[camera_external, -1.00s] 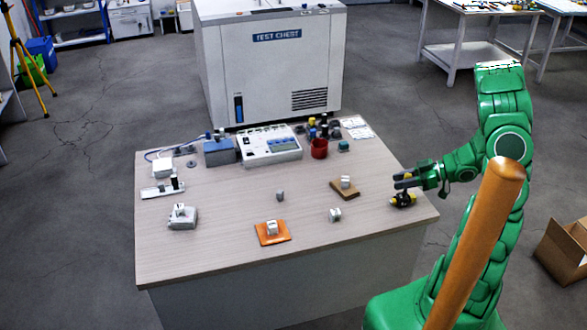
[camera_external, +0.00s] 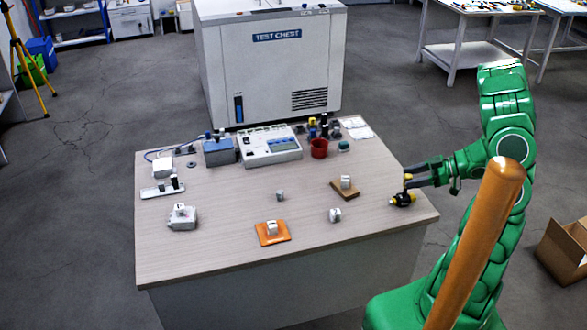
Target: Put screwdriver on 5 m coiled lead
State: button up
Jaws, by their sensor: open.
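My gripper (camera_external: 411,175) is open at the right end of the table, its two dark fingers apart and pointing left. A small yellow piece (camera_external: 407,177) shows at the fingertips; it may be part of the screwdriver, but it is too small to tell. Just below the fingers, a black object with yellow parts (camera_external: 403,200) sits near the table's right edge. I cannot tell whether it is the coiled lead, the screwdriver or both together. Whether the yellow piece touches the black object or a finger is not clear.
A brown block with a white piece (camera_external: 345,193) lies left of my gripper. A red cup (camera_external: 319,149) and instruments line the back.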

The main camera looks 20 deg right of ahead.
jog(key=v, duration=0.8)
jog(key=shift+s+d+r, duration=0.1)
jog(key=shift+s, duration=0.05)
dwell(0.5)
